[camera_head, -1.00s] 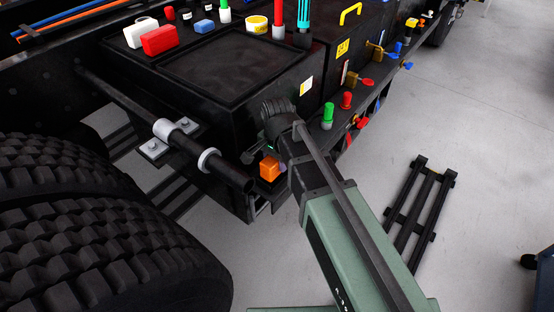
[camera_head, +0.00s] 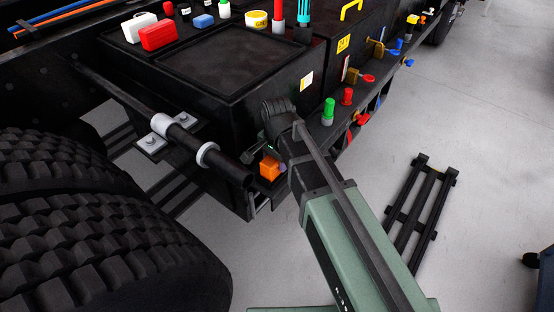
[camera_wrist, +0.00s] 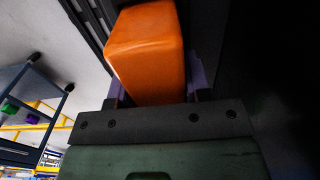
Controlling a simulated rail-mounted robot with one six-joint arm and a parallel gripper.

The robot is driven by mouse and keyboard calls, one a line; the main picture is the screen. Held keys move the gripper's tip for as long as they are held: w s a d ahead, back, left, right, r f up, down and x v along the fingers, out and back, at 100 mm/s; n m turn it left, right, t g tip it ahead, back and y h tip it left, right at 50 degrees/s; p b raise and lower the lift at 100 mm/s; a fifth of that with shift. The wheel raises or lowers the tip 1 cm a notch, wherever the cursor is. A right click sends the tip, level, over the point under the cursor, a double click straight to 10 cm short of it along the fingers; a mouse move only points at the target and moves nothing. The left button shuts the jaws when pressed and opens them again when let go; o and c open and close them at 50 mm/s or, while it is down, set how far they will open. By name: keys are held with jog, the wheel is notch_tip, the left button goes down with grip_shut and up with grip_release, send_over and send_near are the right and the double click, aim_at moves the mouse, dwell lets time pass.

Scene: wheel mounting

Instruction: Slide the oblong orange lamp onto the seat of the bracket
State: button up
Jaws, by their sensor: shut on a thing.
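The oblong orange lamp (camera_head: 269,168) is at the near lower corner of the black box, just right of the open pipe end. In the wrist view the lamp (camera_wrist: 147,50) fills the space between my gripper's fingers (camera_wrist: 158,85), which are shut on its two sides. In the head view my gripper is mostly hidden behind my own wrist. The bracket's seat cannot be made out clearly; a dark metal frame (camera_head: 262,202) shows just below the lamp. Whether the lamp touches it I cannot tell.
A black pipe (camera_head: 228,172) with grey clamps ends close left of the lamp. Large tyres (camera_head: 110,235) stand at lower left. The black box (camera_head: 215,65) carries several coloured items. A green knob (camera_head: 328,112) stands on the ledge to the right. The grey floor at right is open around a black rack (camera_head: 420,210).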

jog(key=o, duration=1.1)
notch_tip(320, 180, up, 11)
jog(key=p, duration=1.1)
jog(key=shift+f, duration=0.15)
